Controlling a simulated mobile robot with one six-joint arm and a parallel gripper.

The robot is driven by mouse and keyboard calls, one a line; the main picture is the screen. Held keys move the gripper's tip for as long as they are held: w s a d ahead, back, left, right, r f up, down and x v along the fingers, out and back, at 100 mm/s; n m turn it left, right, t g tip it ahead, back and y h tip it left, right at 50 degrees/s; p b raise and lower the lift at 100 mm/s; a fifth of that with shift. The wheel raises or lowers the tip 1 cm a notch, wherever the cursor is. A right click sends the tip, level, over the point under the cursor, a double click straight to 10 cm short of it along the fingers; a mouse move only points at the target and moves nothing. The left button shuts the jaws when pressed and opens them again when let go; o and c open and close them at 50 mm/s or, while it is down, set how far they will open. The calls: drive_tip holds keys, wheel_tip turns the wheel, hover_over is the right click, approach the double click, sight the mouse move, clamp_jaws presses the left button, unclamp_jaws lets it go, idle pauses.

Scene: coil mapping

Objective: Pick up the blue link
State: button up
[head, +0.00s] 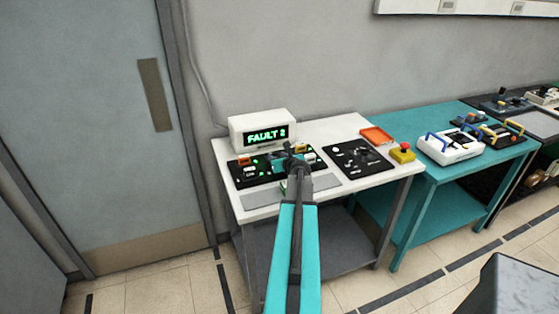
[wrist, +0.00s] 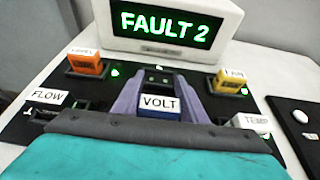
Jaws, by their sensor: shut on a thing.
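The blue link (wrist: 160,111), labelled VOLT, is between the two purple-grey fingers of my gripper (wrist: 160,100) in the wrist view. The fingers are shut on its sides. A dark socket piece shows just behind it; I cannot tell whether the link is still seated or raised. In the head view my gripper (head: 288,163) is over the black panel (head: 250,181) on the white table, and the arm hides the link there. The panel also shows in the wrist view (wrist: 40,130).
An orange LEVEL link (wrist: 86,66) and a yellow FAN link (wrist: 229,80) sit behind; FLOW and TEMP labels flank the gripper. A display (head: 263,131) reads FAULT 2. A second black panel (head: 357,159), an orange tray (head: 376,135) and a red-yellow button (head: 402,153) lie right.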

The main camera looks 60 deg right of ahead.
wheel_tip(320, 180, up, 9)
drive_tip(key=shift+f+b, duration=0.2)
drive_tip(key=shift+b, duration=0.2)
idle(0.9)
drive_tip(key=w+a+f+n+t+y, duration=0.1)
drive_tip(key=w+a+n+t+y, duration=0.15)
drive_tip(key=w+a, duration=1.2)
drive_tip(key=w+a+f+n+y+b, duration=0.15)
drive_tip(key=w+a, duration=0.35)
drive_tip(key=a, duration=0.5)
drive_tip(key=w+a+n+y, duration=0.3)
drive_tip(key=w+a, duration=0.1)
drive_tip(key=a, duration=0.7)
drive_tip(key=a+f+n+g+y+b, duration=0.1)
drive_tip(key=a+n+y, duration=0.5)
drive_tip(key=a, duration=1.7)
drive_tip(key=s+a+n+g+y, duration=0.4)
drive_tip(key=s+a, duration=0.4)
drive_tip(key=a, duration=0.4)
drive_tip(key=shift+s+a+r+n+g+y, duration=0.35)
drive_tip(key=shift+n+y, duration=0.25)
drive_tip(key=shift+y, duration=0.5)
